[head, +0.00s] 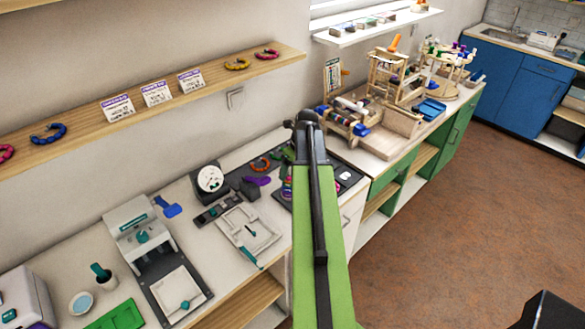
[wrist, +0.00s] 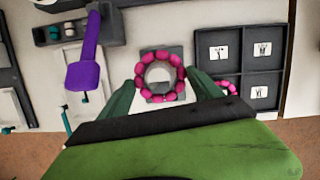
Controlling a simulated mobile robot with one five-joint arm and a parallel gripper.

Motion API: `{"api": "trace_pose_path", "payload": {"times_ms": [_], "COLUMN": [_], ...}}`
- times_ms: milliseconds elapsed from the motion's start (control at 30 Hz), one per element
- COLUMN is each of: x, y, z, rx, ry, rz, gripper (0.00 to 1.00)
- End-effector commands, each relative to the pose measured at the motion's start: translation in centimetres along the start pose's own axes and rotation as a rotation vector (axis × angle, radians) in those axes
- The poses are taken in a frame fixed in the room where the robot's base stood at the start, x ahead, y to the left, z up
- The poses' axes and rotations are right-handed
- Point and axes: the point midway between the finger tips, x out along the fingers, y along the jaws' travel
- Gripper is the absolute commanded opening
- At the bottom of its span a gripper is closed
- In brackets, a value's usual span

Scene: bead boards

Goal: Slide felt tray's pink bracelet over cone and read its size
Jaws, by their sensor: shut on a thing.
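A pink bead bracelet (wrist: 139,82) is between the two green fingertips of my gripper (wrist: 161,80) in the wrist view. My gripper is shut on it. A pale round shape, which looks like the cone (wrist: 160,72), shows through the ring above a grey square base (wrist: 146,52). I cannot tell whether the bracelet is around the cone or only above it. No size reading is legible.
Right of the gripper stands a dark four-compartment tray (wrist: 237,59) with picture cards; another pink bracelet (wrist: 228,88) lies at its lower left. A purple paddle-shaped thing (wrist: 86,71) lies to the left.

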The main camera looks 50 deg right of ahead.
Motion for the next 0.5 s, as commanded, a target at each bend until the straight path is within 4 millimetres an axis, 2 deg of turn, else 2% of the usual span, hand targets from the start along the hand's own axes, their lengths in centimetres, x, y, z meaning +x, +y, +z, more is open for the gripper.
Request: {"api": "trace_pose_path", "payload": {"times_ms": [433, 467, 500], "x": [0.03, 0.03, 0.03], "y": [0.05, 0.05, 0.05], "z": [0.03, 0.03, 0.04], "rx": [-0.001, -0.001, -0.001], "ry": [0.0, 0.0, 0.0], "rz": [0.0, 0.0, 0.0], "gripper": [0.35, 0.78, 0.83]}}
